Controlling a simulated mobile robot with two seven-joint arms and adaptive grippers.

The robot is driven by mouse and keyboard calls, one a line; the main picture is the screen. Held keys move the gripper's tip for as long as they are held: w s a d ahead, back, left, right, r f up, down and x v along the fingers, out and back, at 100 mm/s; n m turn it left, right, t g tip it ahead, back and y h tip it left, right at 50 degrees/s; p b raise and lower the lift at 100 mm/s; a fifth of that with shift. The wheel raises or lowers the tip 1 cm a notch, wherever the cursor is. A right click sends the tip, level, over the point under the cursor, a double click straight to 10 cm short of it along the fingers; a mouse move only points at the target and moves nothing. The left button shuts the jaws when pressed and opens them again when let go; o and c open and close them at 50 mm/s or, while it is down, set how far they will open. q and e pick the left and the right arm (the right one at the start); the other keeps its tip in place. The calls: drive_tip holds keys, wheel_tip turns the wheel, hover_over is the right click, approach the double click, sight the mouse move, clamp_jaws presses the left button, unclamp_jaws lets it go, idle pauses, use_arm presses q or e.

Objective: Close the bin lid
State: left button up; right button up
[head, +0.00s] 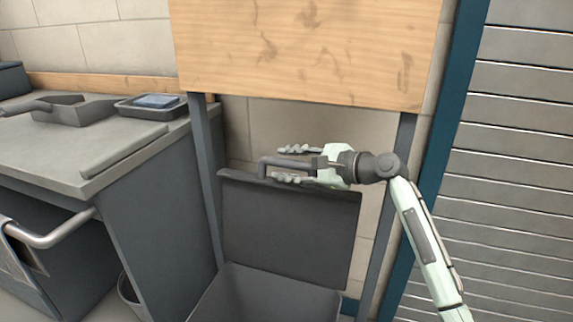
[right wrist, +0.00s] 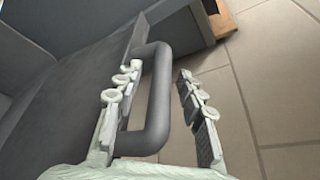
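The dark grey bin lid (head: 290,225) stands open, almost upright, at the back of the bin (head: 262,295). A grey bar handle (head: 265,167) is at the lid's upper edge. My right gripper (head: 279,164) reaches in from the right, its two fingers spread with the handle between them. In the right wrist view, the handle (right wrist: 158,100) lies between the open fingers (right wrist: 158,72). One finger lies between the handle and the lid panel (right wrist: 75,100). The handle is close to that finger; contact cannot be told. A gap shows to the other finger. My left gripper is out of view.
A wooden board (head: 310,50) on dark posts stands above and behind the lid. A grey counter (head: 85,145) with a tray (head: 150,106) and a dustpan-like scoop (head: 82,109) is at the left. A slatted shutter (head: 515,180) is at the right.

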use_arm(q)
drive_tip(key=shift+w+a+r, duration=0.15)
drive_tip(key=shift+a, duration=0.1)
use_arm(e)
drive_tip(key=shift+a, duration=0.1)
clamp_jaws()
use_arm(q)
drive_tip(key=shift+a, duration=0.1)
